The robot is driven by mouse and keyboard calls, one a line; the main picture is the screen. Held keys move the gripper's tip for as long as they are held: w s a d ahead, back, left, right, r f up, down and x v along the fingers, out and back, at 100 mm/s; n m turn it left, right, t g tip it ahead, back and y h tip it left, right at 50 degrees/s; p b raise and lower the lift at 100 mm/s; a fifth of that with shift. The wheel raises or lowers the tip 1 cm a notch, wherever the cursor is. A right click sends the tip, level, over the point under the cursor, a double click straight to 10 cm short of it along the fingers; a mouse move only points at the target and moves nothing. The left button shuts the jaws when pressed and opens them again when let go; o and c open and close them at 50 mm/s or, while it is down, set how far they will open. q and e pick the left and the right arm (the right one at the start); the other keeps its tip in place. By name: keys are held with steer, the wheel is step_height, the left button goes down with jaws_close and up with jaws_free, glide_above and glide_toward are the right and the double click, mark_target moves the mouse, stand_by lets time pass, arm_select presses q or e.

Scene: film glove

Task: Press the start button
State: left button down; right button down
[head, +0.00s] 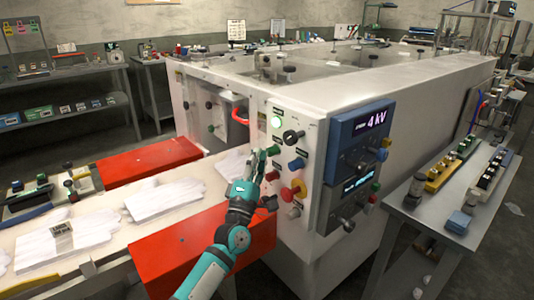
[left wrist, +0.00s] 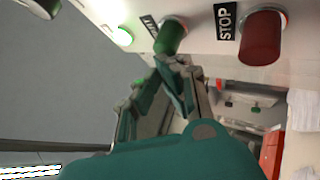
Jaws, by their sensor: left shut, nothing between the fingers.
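The green start button (head: 273,150) is on the white front panel of the machine (head: 310,130). It also shows in the left wrist view (left wrist: 171,36), beside a partly hidden label. My left gripper (head: 259,156) is shut and empty, just left of the green button in the head view. In the left wrist view its fingertips (left wrist: 172,64) are right at the green button's near end; I cannot tell whether they touch it. The red button (left wrist: 262,38) labelled STOP is to the right of the green one there. My right gripper is not in view.
A lit green lamp (head: 276,123), a black knob (head: 293,136), a red knob (head: 296,164) and a blue knob (head: 272,176) are close by on the panel. White gloves (head: 164,198) lie on the belt. Red covers (head: 150,163) flank the belt.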

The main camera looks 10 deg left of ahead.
arm_select(q)
steer(key=shift+s+a, duration=0.35)
steer(key=shift+s, duration=0.25)
steer(key=s+a+p, duration=0.1)
steer(key=s, duration=0.1)
steer(key=s+a+p, duration=0.1)
steer(key=s+a, duration=0.1)
stand_by(0.3)
